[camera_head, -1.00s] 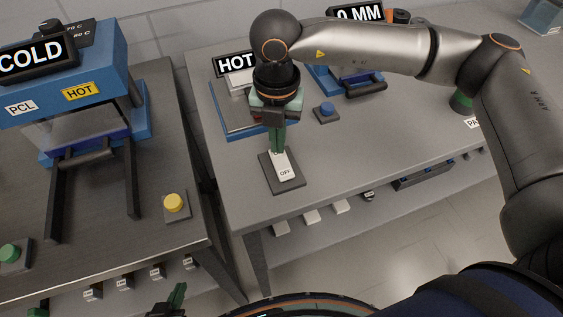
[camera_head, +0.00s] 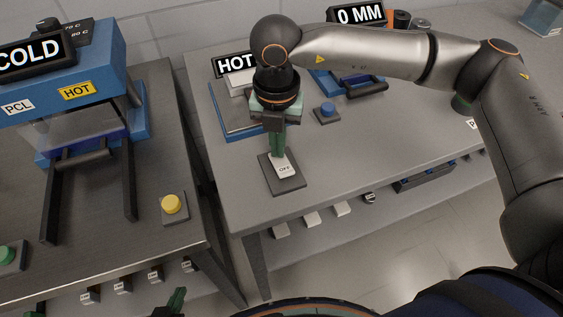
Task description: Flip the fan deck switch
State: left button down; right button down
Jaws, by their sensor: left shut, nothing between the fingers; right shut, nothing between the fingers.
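The switch (camera_head: 285,170) is a white rocker marked OFF on a dark square plate (camera_head: 287,185), on the grey table at the centre. My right gripper (camera_head: 277,154) points down with its green fingers shut and empty, its tips at the far end of the rocker. I cannot tell whether the tips press on it; they hide the rocker's far part. My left gripper (camera_head: 178,302) shows only in part at the bottom edge, shut and empty, away from the switch.
A blue button (camera_head: 327,109) and a device with a HOT sign (camera_head: 235,64) stand behind the switch. The grey table (camera_head: 370,150) is clear right of the switch.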

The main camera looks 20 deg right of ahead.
notch_tip(320, 180, up, 7)
jog(key=p, duration=0.3)
dwell(0.5)
dwell(0.4)
